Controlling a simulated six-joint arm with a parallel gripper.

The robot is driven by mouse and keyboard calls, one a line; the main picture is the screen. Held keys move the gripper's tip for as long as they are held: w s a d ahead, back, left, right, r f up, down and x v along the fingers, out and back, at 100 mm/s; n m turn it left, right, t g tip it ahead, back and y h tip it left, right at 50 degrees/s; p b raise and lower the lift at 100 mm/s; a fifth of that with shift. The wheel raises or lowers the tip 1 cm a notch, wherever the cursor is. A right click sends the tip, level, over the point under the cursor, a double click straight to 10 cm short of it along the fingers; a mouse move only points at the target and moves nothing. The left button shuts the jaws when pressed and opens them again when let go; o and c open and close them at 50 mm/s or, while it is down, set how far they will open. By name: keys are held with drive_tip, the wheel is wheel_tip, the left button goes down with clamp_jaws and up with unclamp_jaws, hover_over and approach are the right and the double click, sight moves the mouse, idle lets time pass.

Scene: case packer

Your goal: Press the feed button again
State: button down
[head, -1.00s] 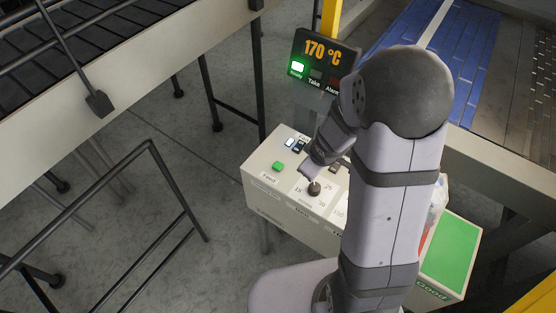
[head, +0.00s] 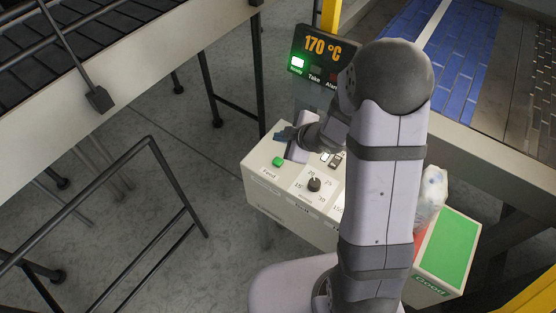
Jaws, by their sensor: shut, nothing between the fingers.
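The green feed button (head: 278,161) sits at the left of the cream control box (head: 262,188), above the label "Feed". My gripper (head: 282,135) is shut and empty. It is over the back left part of the box, just behind the button in the picture and apart from it in the image. I cannot tell its height above the panel.
A black dial (head: 314,185) stands right of the button. A display (head: 322,57) reads 170 °C, its green "Ready" lamp lit. A bagged item (head: 430,195) lies beside a green "Good" pad (head: 452,247). Conveyors stand left and right; a black rail (head: 75,205) is at front left.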

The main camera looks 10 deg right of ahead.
sight(281, 163)
drive_tip(key=shift+f, duration=0.1)
wheel_tip(281, 163, down, 9)
drive_tip(key=b, duration=0.8)
drive_tip(key=shift+r, duration=0.2)
drive_tip(key=shift+f+b, duration=0.1)
drive_tip(key=shift+b, duration=0.2)
idle(1.4)
drive_tip(key=shift+f, duration=0.35)
